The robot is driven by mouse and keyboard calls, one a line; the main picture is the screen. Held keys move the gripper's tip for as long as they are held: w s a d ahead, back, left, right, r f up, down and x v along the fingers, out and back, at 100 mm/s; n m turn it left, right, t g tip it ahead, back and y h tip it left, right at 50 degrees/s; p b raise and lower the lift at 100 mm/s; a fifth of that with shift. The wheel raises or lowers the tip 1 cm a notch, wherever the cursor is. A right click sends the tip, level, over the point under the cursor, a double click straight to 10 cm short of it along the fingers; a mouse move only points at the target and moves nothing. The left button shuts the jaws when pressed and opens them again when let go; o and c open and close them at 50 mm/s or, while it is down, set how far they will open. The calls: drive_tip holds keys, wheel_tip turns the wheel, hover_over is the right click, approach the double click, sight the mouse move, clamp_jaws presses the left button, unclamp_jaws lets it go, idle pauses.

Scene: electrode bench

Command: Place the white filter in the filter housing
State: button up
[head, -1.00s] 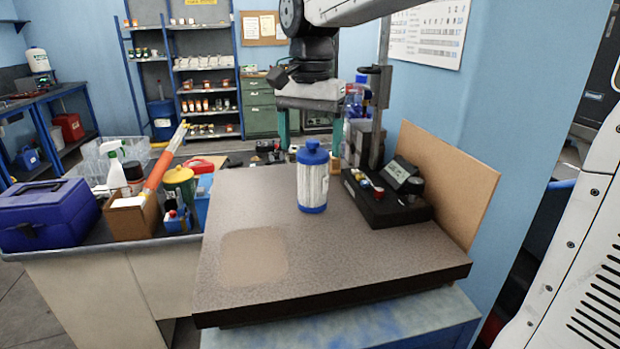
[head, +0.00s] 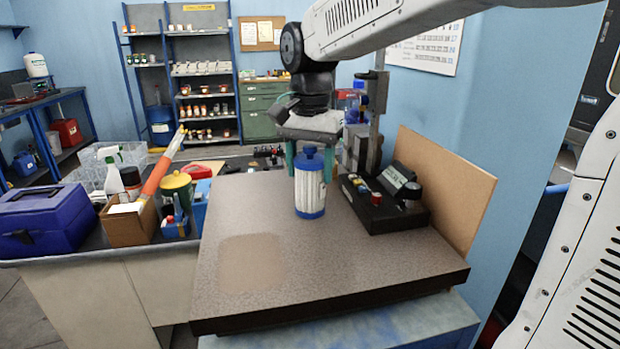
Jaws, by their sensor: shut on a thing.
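The white filter (head: 310,188) is an upright pleated cylinder with blue caps at top and bottom. It is at the rear middle of the speckled slab, and its base looks to be on or very near the surface. My gripper (head: 309,160) points down from above, with its green fingers on both sides of the filter's upper part. It is shut on the filter. The fingers hide little of the filter's front. I cannot make out a filter housing with certainty in the head view.
A black instrument base (head: 385,208) with knobs and a post stands close right of the filter, before a brown board (head: 442,190). The slab (head: 350,270) is clear in front, with a paler square patch (head: 251,262). A cluttered bench with a blue toolbox (head: 45,220) is left.

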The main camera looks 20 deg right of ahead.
wheel_tip(320, 180, up, 10)
drive_tip(key=shift+f, duration=0.15)
drive_tip(key=shift+r, duration=0.2)
